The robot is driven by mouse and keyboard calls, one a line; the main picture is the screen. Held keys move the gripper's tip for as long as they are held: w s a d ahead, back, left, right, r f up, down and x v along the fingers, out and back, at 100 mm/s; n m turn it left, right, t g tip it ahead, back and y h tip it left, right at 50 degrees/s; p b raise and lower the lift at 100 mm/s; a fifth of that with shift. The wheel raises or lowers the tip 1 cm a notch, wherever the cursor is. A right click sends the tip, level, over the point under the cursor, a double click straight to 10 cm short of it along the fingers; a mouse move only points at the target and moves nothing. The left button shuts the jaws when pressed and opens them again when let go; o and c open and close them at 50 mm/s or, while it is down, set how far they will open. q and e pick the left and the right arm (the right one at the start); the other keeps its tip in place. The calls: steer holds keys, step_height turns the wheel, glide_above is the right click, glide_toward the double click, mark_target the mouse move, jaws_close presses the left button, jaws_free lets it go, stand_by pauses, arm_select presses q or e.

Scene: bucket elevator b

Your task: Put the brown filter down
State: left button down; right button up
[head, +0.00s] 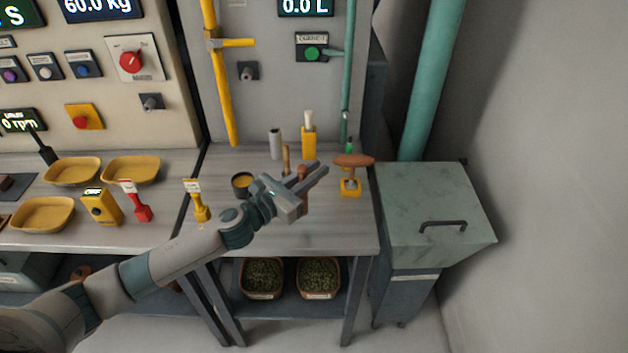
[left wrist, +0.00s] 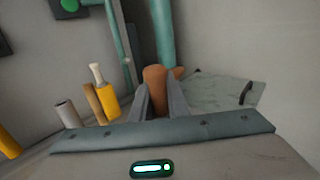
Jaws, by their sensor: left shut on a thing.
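My left gripper (head: 317,169) reaches over the right-hand grey bench, its two fingers pointing away to the right. It is shut on the brown filter (left wrist: 155,75), which stands up between the fingers in the left wrist view. In the head view only parts of the brown filter (head: 303,201) show around the fingers, and the rest is hidden. I cannot tell whether its lower end touches the bench. My right gripper is in neither view.
A brown-topped tool (head: 353,160) on a yellow base stands just right of the gripper. A yellow holder (head: 308,143), a grey cylinder (head: 275,143) and a dark cup (head: 242,186) stand nearby. The bench top (head: 335,228) is clear in front. A lidded grey bin (head: 430,205) stands right.

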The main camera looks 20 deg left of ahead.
arm_select(q)
step_height(320, 180, down, 3)
steer(key=shift+f, duration=0.15)
stand_by(0.3)
steer(key=c, duration=1.7)
jaws_free()
steer(key=shift+s, duration=0.1)
steer(key=b+v, duration=0.4)
steer(key=v, duration=0.8)
